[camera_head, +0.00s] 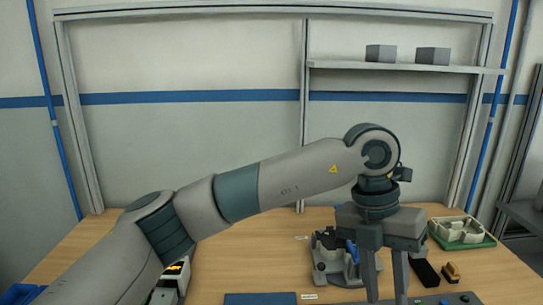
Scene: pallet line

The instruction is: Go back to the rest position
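My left arm comes in from the left and reaches across the picture to the right of the middle. My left gripper (385,287) points down over the front right part of the wooden table (255,248). Its two fingers are apart, and I see nothing held between them. The fingertips are near the bottom edge of the picture, close to a dark grey panel (450,299); whether they touch it I cannot tell. My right gripper is not in view.
A grey fixture with a blue part (330,265) stands just left of the gripper. To its right are a black flat item (425,273), a small brown object (450,273) and a green tray (482,241). A blue mat (260,299) and blue bin (20,294) lie in front.

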